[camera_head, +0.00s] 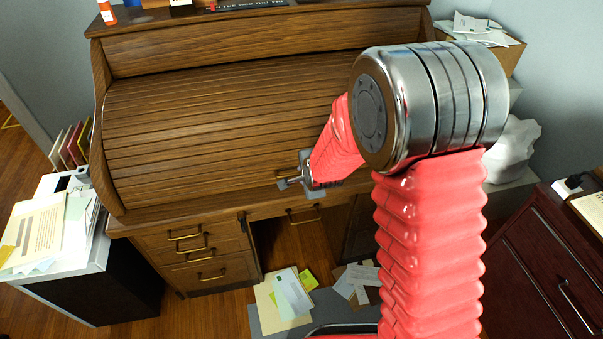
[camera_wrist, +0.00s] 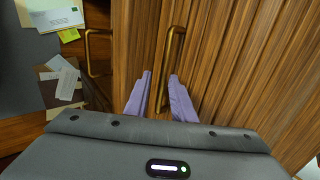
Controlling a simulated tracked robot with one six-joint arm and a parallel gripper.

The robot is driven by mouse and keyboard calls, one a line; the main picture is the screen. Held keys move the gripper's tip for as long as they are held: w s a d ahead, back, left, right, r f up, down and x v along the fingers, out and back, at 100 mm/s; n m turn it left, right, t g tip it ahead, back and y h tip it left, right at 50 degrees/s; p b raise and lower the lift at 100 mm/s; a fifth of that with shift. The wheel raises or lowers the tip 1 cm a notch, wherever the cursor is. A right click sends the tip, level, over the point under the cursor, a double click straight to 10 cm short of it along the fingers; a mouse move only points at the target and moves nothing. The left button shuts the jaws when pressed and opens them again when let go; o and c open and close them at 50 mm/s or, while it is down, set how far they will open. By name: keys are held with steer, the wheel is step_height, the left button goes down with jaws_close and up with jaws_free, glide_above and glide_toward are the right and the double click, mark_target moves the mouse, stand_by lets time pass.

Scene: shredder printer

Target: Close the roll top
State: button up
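The roll top (camera_head: 200,110) is a brown wooden slatted cover on the desk (camera_head: 130,222). It is drawn down, its lower edge at the desk's front ledge, and I see no gap under it. In the wrist view the slats (camera_wrist: 250,60) fill the right side. A brass handle (camera_wrist: 168,62) on the roll top lies between the two purple fingers of my gripper (camera_wrist: 160,88). The fingers are apart, the right one close to the handle; contact is unclear. In the head view my gripper (camera_head: 296,182) is at the roll top's lower edge and partly hides the handle.
Drawers with brass handles (camera_head: 185,234) sit below the ledge. A paper-covered side cabinet (camera_head: 75,265) stands left and a dark red cabinet (camera_head: 545,260) right. Papers (camera_head: 290,295) lie low in front of the desk. Small items, including an orange bottle (camera_head: 106,12), stand on top.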

steer(key=shift+o, duration=0.5)
steer(key=shift+w+r, duration=0.1)
steer(key=shift+w, duration=0.1)
steer(key=shift+r, duration=0.1)
steer(key=v, duration=1.3)
steer(key=shift+s, duration=0.35)
steer(key=shift+r, duration=0.1)
